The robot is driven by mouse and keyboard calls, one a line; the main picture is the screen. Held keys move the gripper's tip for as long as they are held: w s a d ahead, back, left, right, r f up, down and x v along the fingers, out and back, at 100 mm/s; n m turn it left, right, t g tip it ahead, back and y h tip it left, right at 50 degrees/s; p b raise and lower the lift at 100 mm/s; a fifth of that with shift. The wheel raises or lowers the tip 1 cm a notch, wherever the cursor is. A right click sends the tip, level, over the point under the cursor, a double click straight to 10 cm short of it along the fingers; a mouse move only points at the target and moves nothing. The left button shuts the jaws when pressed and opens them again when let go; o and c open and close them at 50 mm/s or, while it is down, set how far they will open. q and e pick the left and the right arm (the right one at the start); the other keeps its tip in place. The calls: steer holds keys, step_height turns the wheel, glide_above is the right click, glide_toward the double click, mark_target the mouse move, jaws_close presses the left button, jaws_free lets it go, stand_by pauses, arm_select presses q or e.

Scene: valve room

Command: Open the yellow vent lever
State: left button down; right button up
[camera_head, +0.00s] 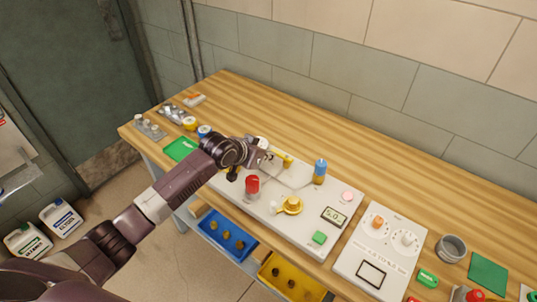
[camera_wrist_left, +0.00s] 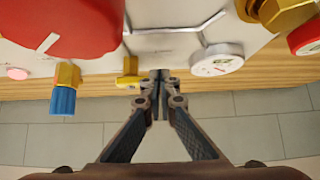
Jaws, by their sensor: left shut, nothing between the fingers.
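The yellow vent lever (camera_head: 283,157) shows on the far side of the pale valve panel (camera_head: 335,190), just beyond my left gripper in the head view. In the left wrist view the yellow lever (camera_wrist_left: 129,79) is right beside the fingertips, on their left. My left gripper (camera_head: 271,164) reaches over the panel. Its fingers (camera_wrist_left: 158,76) are shut with nothing between them. I cannot tell whether they touch the lever. The gripper and wrist hide part of the panel around the lever's base. My right gripper is not in view.
A red knob (camera_head: 252,184), a yellow round valve (camera_head: 291,204) and a blue-capped valve (camera_head: 320,168) stand on the panel close by. A gauge (camera_wrist_left: 217,61) shows in the left wrist view. A second control box (camera_head: 380,248) is at right. The bench (camera_head: 335,125) is clear behind the panel.

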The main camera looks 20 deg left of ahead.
arm_select(q)
steer(key=shift+a, duration=0.15)
steer(key=shift+w+m+h+b, duration=0.2)
steer(key=shift+m+h+b, duration=0.2)
steer(key=shift+b, duration=0.1)
steer(key=shift+w+m+b, duration=0.15)
steer(key=shift+m+b, duration=0.15)
steer(key=shift+b, duration=0.1)
